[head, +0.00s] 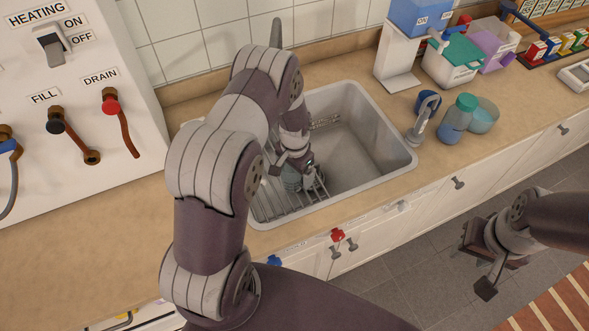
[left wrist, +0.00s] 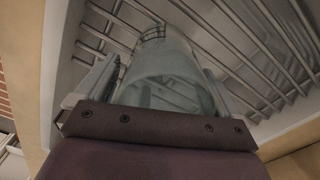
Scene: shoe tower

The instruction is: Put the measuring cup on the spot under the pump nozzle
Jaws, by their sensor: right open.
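The measuring cup (left wrist: 165,75) is clear, pale green-grey, with dark graduation marks near its far end. In the head view the cup (head: 291,180) is at the wire rack in the sink, partly hidden by my left gripper (head: 303,172). In the left wrist view the cup lies between the two fingers of my left gripper (left wrist: 160,92), one on each side; whether both press on it is unclear. My right gripper (head: 479,264) is open and empty, in front of the counter over the floor. I cannot make out a pump nozzle or its spot for certain.
The cup is inside the sink (head: 402,150), whose rim stands around it. A grey spouted object (head: 418,130), a teal-lidded jar (head: 457,120) and a bowl (head: 483,116) stand right of the sink. A white stand (head: 392,70) with a blue top is behind them.

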